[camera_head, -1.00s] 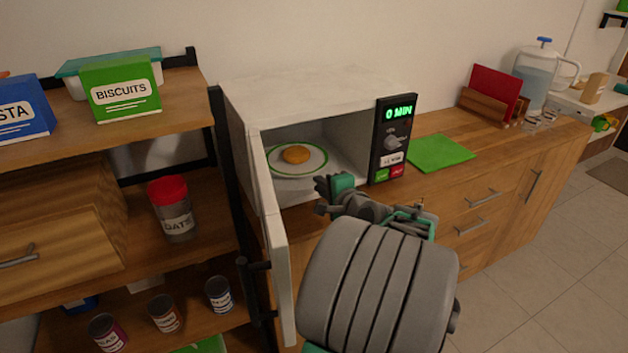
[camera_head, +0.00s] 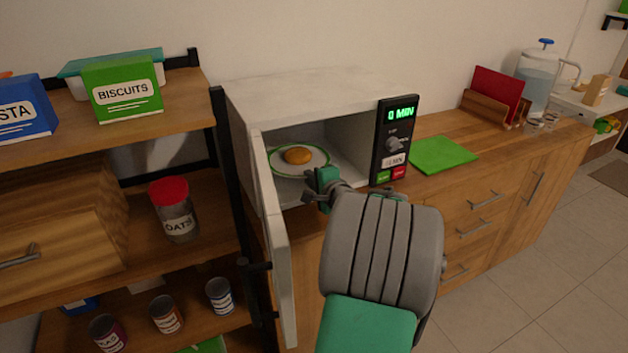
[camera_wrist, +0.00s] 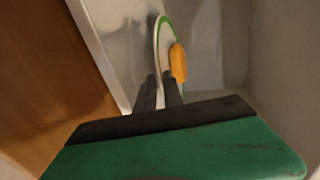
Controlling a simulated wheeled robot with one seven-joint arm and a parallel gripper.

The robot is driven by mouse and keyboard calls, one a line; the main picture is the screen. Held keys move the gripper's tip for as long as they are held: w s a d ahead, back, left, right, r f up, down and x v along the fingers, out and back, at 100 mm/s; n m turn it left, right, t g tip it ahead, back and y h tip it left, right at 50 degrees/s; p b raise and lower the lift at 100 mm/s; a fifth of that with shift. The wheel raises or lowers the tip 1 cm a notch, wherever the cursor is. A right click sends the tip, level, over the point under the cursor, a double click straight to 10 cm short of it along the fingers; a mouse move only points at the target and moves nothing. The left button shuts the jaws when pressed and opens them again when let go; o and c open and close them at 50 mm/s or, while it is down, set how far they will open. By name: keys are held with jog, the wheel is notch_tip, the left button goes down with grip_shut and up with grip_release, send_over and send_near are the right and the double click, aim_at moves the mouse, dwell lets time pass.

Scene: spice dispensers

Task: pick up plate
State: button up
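The plate (camera_head: 312,172) is white with a green ring and lies inside the open microwave. A round orange-brown food item (camera_head: 298,156) sits on it. My gripper (camera_head: 316,184) is at the plate's near right rim, in the microwave opening. In the wrist view the plate (camera_wrist: 161,35) appears nearly edge-on, with the food item (camera_wrist: 178,63) on its right face. The dark fingers of my gripper (camera_wrist: 160,85) are close together at the plate's rim, which seems to run between them. I cannot tell whether they are clamped on it.
The microwave door (camera_head: 278,235) stands open left of my arm. The control panel (camera_head: 393,140) borders the opening on the right. A shelf rack with a biscuits box (camera_head: 122,90) and oats jar (camera_head: 173,210) stands left. A green mat (camera_head: 443,154) lies on the right counter.

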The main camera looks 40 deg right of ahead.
grip_shut()
jog(key=shift+s, duration=0.2)
dwell(1.2)
